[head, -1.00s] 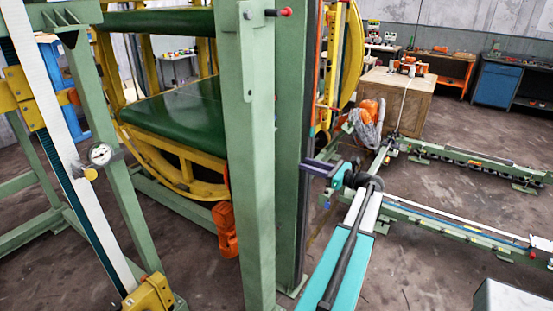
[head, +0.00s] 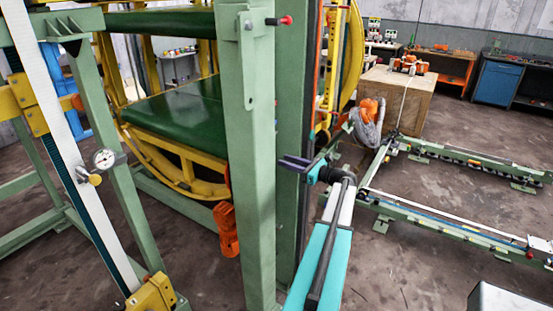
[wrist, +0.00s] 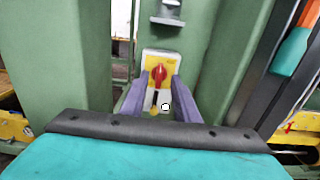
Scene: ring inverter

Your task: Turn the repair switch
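The repair switch (wrist: 160,75) shows in the wrist view as a red knob on a yellow plate, set in a pale housing on a green post. My gripper (wrist: 158,84) is open, with one purple finger on each side of the switch as seen there. I cannot tell whether the fingers touch the knob. A small white round spot (wrist: 166,106) shows below the knob.
A wide green upright (head: 250,170) stands just left of my gripper. Behind it is a yellow ring frame (head: 180,180) with green belts. Green floor rails (head: 455,235) run off to the right. A wooden crate (head: 395,98) stands farther back. Some floor in front of the rails is clear.

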